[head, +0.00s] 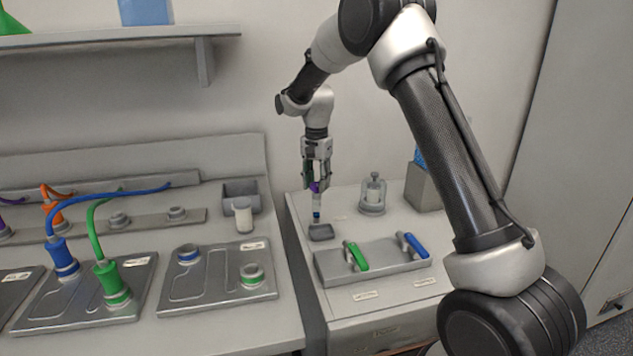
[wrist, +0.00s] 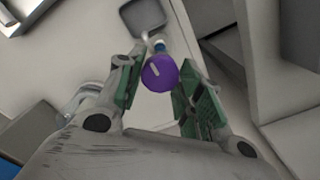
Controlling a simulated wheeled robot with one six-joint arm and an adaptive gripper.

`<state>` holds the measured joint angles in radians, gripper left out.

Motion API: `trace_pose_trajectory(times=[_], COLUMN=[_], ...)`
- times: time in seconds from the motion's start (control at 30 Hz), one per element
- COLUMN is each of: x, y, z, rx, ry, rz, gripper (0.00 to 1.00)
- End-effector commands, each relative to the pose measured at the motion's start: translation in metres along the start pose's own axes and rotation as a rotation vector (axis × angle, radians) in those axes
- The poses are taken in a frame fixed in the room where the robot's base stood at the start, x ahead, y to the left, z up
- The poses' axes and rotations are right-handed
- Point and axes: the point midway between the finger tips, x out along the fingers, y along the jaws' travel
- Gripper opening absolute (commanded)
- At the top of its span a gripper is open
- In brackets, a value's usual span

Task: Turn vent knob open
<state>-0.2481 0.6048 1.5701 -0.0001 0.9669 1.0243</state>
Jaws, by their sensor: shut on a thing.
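A round purple knob (wrist: 160,73) with a short white mark on its top shows between my fingers in the wrist view. The mark runs at a slant. In the head view the purple knob (head: 316,187) sits at the top of a slim pale upright part with a blue band (head: 316,214), beside a small grey dish (head: 321,232). My gripper (head: 315,182) points straight down over it and is shut on the knob. In the wrist view my gripper (wrist: 163,85) has its green-padded fingers on either side of the knob. The finger contact is partly hidden.
A grey block (head: 385,268) with a green handle (head: 356,256) and a blue handle (head: 416,246) stands in front. A clear-topped fixture (head: 373,194) and a grey bin (head: 424,186) stand to the right. Plates with blue and green plugs (head: 108,277) lie on the left bench.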

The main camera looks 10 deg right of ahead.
Motion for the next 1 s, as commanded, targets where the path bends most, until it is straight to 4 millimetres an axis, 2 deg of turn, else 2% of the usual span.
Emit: trace_pose_trajectory(times=[0.37, 1.0], x=[-0.0004, -0.0006], y=[-0.0003, -0.0004], z=[0.0001, 0.0], rx=[-0.174, -0.773], ry=[0.0, 0.001], rz=[-0.001, -0.001], gripper=[0.12, 0.12])
